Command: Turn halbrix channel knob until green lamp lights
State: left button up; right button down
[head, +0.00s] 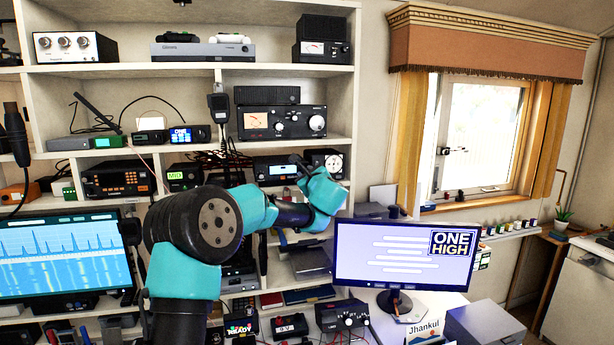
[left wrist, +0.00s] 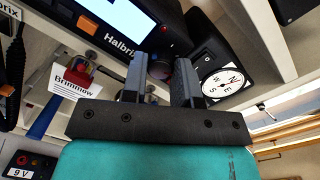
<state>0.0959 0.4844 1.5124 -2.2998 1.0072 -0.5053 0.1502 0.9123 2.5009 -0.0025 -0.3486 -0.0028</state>
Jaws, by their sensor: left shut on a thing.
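The Halbrix radio (left wrist: 100,32) shows large and tilted in the left wrist view, a dark case with a bright screen and its name below. In the head view it appears to be the dark set (head: 268,172) with a pale screen on the right shelf. My left gripper (left wrist: 161,62) is shut on a dark round knob (left wrist: 159,68) at the radio's end. In the head view the left gripper (head: 300,164) is small and partly hidden by its own arm. The fingers hide most of the knob. I cannot make out a green lamp. My right gripper is not in view.
A dark box with a white compass dial (left wrist: 221,83) stands close beside the gripper. A Brimmow card (left wrist: 72,82) hangs near the shelf edge. A monitor (head: 375,255) stands on the desk right of my arm. Several radios fill the shelves around it.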

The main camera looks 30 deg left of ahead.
pick_arm(q)
jog(key=m, duration=0.3)
jog(key=shift+m, duration=0.3)
dwell(0.3)
jog(key=o, duration=0.9)
jog(key=shift+s, duration=0.1)
jog(key=v, duration=1.7)
jog(key=shift+s+f, duration=0.15)
jog(key=shift+f, duration=0.2)
